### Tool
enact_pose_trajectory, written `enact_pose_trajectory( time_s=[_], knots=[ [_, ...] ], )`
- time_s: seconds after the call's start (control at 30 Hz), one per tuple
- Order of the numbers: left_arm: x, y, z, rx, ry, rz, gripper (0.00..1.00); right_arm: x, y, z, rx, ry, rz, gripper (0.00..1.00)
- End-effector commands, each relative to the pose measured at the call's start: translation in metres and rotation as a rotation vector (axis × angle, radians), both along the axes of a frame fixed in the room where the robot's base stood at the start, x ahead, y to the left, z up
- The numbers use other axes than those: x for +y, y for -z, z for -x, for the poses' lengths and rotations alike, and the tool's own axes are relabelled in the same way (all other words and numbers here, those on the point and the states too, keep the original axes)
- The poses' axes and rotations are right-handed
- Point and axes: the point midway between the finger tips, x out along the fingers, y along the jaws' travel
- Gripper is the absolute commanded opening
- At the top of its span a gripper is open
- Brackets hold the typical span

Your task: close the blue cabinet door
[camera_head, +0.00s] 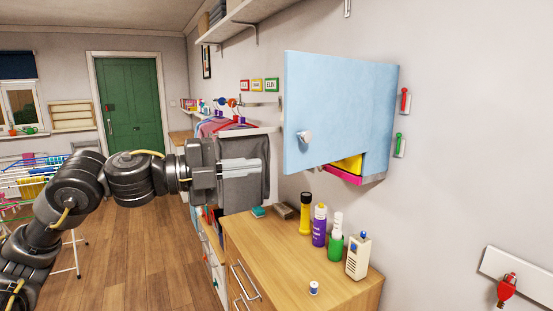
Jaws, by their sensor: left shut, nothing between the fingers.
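The blue cabinet door (318,105) stands ajar on the wall cabinet at right, with a round pale knob (304,137) near its lower left corner. Yellow and pink items (346,168) show under the door's lower edge, inside the cabinet. My left gripper (252,169) is shut and empty. It is left of the door and lower than the knob, apart from both in the picture. My right gripper is not in view.
A wooden drawer unit (275,255) stands below the cabinet. On it are a yellow torch (305,214), a purple bottle (319,226), a green-based bottle (336,240) and a white device (357,256). A shelf (245,20) hangs above.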

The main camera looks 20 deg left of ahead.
Motion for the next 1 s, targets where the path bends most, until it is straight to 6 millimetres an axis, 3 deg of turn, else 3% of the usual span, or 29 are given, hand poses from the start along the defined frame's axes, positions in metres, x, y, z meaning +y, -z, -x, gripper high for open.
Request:
enact_pose_trajectory(
  time_s=[0.17,0.6,0.7,1.0],
  knots=[
    [-0.013,-0.004,-0.011,0.001,0.004,0.003,0.0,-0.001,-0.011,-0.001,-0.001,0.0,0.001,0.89],
    [-0.077,-0.004,-0.068,0.004,0.001,0.006,0.0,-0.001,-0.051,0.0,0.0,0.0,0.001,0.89],
    [-0.058,-0.003,-0.076,0.006,-0.005,0.004,0.0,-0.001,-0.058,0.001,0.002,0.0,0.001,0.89],
    [-0.04,-0.001,-0.085,0.001,0.0,0.003,0.0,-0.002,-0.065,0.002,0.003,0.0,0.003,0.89]
  ],
)
